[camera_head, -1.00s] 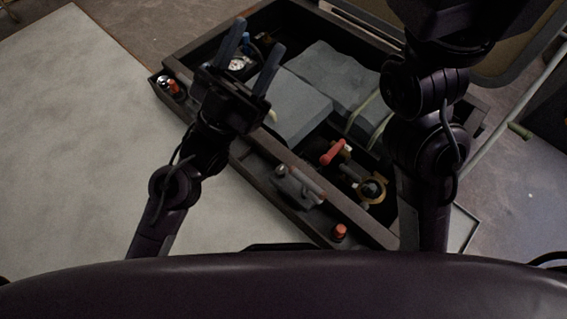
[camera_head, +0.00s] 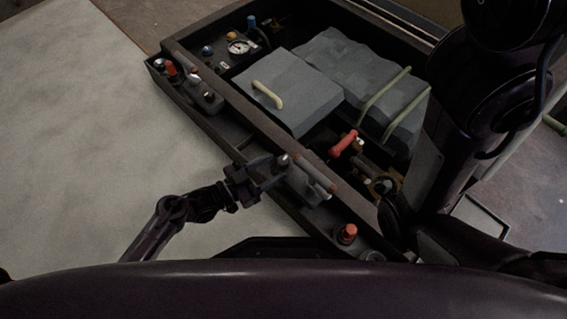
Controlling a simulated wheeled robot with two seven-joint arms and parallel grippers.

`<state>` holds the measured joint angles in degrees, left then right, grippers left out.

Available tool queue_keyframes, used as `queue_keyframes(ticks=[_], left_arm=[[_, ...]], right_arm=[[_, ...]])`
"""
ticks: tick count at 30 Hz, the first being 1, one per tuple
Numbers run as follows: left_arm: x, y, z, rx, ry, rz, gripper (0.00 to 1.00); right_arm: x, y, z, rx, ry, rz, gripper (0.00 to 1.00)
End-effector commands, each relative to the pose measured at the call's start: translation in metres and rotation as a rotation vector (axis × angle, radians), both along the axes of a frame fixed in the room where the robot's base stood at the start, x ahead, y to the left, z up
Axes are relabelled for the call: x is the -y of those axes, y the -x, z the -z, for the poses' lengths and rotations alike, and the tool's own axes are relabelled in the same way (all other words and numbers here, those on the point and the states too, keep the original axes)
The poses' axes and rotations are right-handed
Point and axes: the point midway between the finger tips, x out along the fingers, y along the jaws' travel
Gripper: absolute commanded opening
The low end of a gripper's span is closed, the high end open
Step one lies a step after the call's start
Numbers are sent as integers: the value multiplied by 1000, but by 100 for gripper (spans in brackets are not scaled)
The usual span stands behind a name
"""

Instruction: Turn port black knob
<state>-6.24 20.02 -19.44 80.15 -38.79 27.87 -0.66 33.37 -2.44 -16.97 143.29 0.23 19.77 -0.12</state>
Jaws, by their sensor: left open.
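A dark round knob (camera_head: 383,186) sits by a brass-coloured ring in the box's near right part, close to my right arm. Dark fittings (camera_head: 208,98) also sit on the box's left ledge, and I cannot tell which part is the port black knob. My left gripper (camera_head: 284,170) is open and low over the ledge, its fingers pointing right, beside a grey handle-like fitting (camera_head: 312,186). I cannot tell whether they touch. My right arm stands at the right, its gripper out of view.
The open dark box (camera_head: 262,122) holds grey blocks (camera_head: 292,90) with pale handles, a red lever (camera_head: 344,143) and a gauge (camera_head: 239,47). Orange-red buttons (camera_head: 346,234) sit on its ledge. A pale floor panel (camera_head: 80,130) at left is clear.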

Motion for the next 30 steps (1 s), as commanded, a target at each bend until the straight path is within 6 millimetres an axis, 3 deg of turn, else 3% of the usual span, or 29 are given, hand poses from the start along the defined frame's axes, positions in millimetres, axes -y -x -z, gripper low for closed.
queue_keyframes(ticks=[1, 9, 19, 28, 30], left_arm=[[8, -5, 4, 3, 3, 0, 48], [34, -22, 1, 1, 2, 0, 48], [37, -23, -1, 1, 1, 0, 47], [37, -23, 0, 1, 1, 0, 8], [37, -23, 0, 1, 1, 1, 4]], right_arm=[[0, 0, 9, 0, 0, 0, 43], [0, 0, 23, 0, 0, 0, 43], [0, 0, 23, 0, 0, -1, 43], [0, 0, 23, 0, 0, -1, 43], [0, 0, 23, 0, 0, -1, 43]])
